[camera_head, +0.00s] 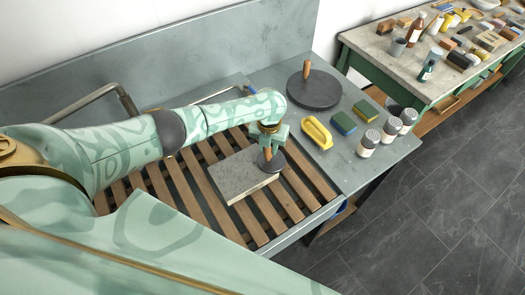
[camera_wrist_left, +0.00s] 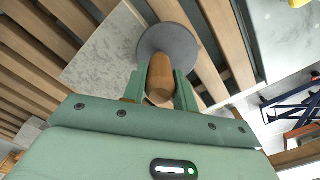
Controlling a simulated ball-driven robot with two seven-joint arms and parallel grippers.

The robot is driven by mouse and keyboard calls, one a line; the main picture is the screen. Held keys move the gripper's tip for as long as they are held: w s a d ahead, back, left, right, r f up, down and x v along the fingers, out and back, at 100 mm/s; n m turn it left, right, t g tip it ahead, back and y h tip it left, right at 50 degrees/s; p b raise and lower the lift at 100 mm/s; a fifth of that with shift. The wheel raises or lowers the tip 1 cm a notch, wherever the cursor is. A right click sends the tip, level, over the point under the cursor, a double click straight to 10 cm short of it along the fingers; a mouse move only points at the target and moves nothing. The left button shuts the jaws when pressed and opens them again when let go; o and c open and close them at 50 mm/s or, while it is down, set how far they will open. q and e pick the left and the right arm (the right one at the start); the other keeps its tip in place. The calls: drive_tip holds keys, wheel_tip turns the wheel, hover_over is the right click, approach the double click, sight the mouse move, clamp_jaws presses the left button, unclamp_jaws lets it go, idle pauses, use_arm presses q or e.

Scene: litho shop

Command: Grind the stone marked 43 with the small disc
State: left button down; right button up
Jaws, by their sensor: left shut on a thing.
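A flat grey stone slab (camera_head: 236,178) lies on the wooden slats of the sink rack; any number on it cannot be read. My left gripper (camera_head: 267,150) is above the slab's right corner, shut on the wooden handle (camera_wrist_left: 160,76) of the small dark grey disc (camera_head: 277,163). In the left wrist view the disc (camera_wrist_left: 170,38) overlaps the edge of the slab (camera_wrist_left: 112,50), partly over the slats. Whether it touches the slab cannot be told. A larger dark disc (camera_head: 314,92) with an upright wooden handle stands on the grey counter behind. My right gripper is not in view.
On the counter right of the rack are a yellow-handled tool (camera_head: 317,132), two sponge-like blocks (camera_head: 343,122) and several shakers (camera_head: 368,143). A bent metal pipe (camera_head: 100,92) rises behind the rack. A cluttered table (camera_head: 385,55) stands at the back right.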

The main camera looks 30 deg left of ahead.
use_arm(q)
drive_tip(key=shift+w+r, duration=0.15)
wheel_tip(320, 180, up, 6)
drive_tip(key=p, duration=0.5)
drive_tip(key=shift+p, duration=0.35)
wheel_tip(320, 180, up, 3)
drive_tip(key=p, duration=0.3)
idle(0.6)
